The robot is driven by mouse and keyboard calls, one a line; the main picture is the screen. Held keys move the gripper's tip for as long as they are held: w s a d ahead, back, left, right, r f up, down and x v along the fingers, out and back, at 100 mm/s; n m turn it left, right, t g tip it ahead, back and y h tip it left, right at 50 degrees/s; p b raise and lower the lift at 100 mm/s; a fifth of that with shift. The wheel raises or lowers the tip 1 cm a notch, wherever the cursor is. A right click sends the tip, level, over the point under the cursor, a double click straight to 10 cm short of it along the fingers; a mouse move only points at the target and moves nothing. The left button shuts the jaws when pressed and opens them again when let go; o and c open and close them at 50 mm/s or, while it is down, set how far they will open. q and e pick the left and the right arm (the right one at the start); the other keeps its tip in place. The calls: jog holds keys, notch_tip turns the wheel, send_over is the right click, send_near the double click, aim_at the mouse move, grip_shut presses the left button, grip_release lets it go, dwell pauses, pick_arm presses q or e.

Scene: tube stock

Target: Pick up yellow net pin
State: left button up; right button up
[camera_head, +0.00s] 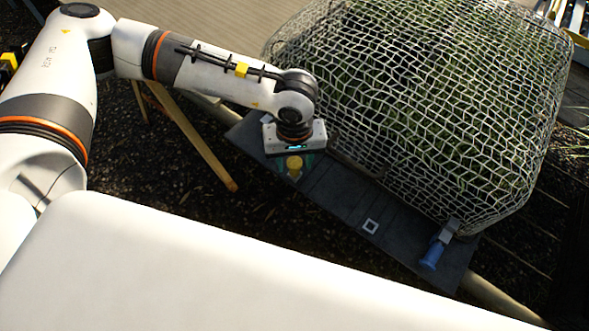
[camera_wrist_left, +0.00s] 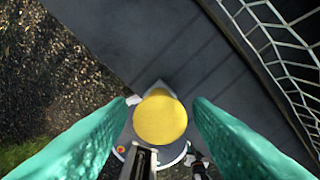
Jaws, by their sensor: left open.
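The yellow net pin (camera_wrist_left: 160,118) shows as a round yellow top between the two green fingers in the left wrist view. In the head view the yellow pin (camera_head: 294,163) shows just below my left gripper's body. My left gripper (camera_head: 294,172) is open and sits right over the pin, with a finger on either side. In the left wrist view gaps show between the pin and the fingers of the gripper (camera_wrist_left: 162,103). The lower part of the pin is hidden under its top. My right gripper is not in view.
A dark grey board (camera_head: 335,203) lies under the pin. A large wire net (camera_head: 430,100) bulges beside it, close to my left wrist. A blue-handled pin (camera_head: 433,253) stands at the board's right end. A white square marker (camera_head: 371,226) is on the board. A wooden leg (camera_head: 200,145) stands left.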

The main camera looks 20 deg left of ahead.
pick_arm(q)
jog(key=shift+f, duration=0.5)
jog(key=shift+c, duration=0.2)
grip_shut()
notch_tip(320, 180, up, 10)
jog(key=shift+r+b, duration=0.1)
jog(key=shift+b, duration=0.25)
